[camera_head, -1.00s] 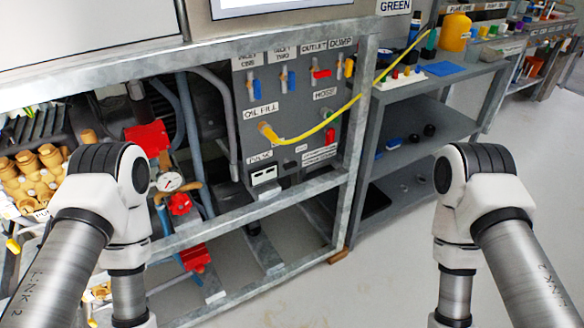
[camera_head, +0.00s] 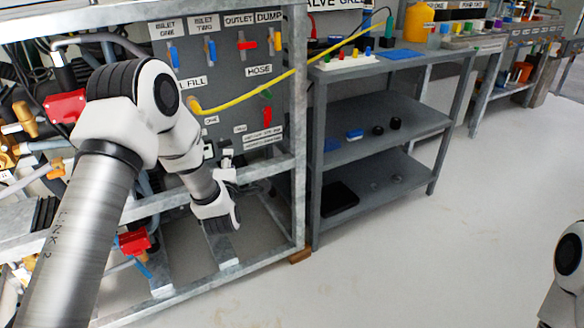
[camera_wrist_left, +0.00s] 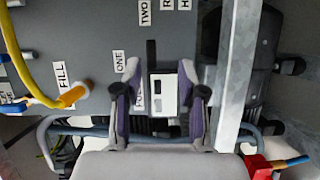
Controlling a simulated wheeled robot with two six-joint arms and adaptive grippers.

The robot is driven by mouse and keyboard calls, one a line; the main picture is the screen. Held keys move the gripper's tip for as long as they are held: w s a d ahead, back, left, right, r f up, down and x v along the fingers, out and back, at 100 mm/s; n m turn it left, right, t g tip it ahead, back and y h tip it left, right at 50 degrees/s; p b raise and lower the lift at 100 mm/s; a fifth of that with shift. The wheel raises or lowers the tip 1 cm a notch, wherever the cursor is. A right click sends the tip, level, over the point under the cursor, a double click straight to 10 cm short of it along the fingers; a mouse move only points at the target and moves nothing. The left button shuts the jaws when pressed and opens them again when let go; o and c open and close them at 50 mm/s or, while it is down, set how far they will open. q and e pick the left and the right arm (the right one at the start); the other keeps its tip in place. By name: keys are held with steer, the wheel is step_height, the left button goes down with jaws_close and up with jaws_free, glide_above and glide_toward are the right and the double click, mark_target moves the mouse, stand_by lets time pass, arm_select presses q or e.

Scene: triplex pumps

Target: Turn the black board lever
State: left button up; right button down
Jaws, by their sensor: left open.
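The black board lever (camera_wrist_left: 151,53) shows in the left wrist view as a short dark bar on the grey board (camera_wrist_left: 85,30), between the ONE and TWO labels. I cannot pick it out in the head view, where my arm is close to that area. My left gripper (camera_wrist_left: 160,80) is open and faces the board. Its two fingers are apart, with a white two-window unit (camera_wrist_left: 163,95) seen between them. The lever appears just past the fingertips, not gripped. In the head view my left gripper (camera_head: 227,160) is small and partly hidden by its wrist. My right gripper is out of view.
A yellow hose (camera_head: 270,88) crosses in front of the board. Red, blue and yellow levers (camera_head: 245,42) line the board's top. A metal frame post (camera_wrist_left: 238,75) stands close beside the gripper. A grey shelf (camera_head: 375,130) and open floor lie to the right.

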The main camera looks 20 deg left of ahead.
mark_target(224, 146)
arm_select(q)
steer(key=shift+n, duration=0.3)
steer(key=x, duration=0.2)
steer(key=a+b+x, duration=0.1)
steer(key=x, duration=0.2)
steer(key=r+b+x, duration=0.1)
steer(key=x, duration=0.2)
steer(key=shift+s+a, duration=0.25)
steer(key=shift+s, duration=0.05)
steer(key=shift+w+a+r, duration=0.15)
steer(key=shift+w, duration=0.15)
jaws_close()
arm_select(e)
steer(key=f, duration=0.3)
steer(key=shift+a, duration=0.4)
